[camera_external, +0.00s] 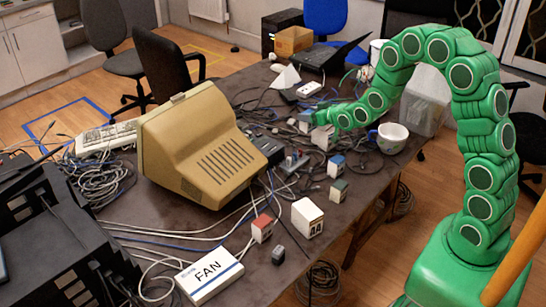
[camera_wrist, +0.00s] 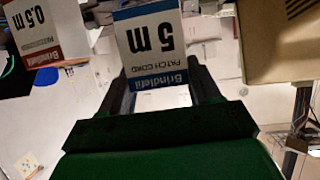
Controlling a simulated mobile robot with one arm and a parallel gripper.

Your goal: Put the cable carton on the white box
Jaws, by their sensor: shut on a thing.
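My gripper (camera_external: 322,129) is at the far middle of the table, low over the clutter, at the end of my green arm. In the wrist view its two dark fingers (camera_wrist: 165,92) are shut on a white and blue cable carton (camera_wrist: 152,42) marked "5 m patch cord", whose print is upside down. In the external view the carton (camera_external: 322,139) shows small at the fingertips; I cannot tell if it touches the table. A flat white box (camera_external: 209,281) marked "FAN" lies at the table's front edge. A smaller white box (camera_external: 307,218) marked "AA" stands to its right.
A beige monitor (camera_external: 200,145) stands on the left of the dark table. Other small cartons, one blue-topped (camera_external: 336,166), one green-topped (camera_external: 338,191) and one red-topped (camera_external: 262,228), stand nearer. A patterned bowl (camera_external: 391,138) is right of my gripper. Cables lie around.

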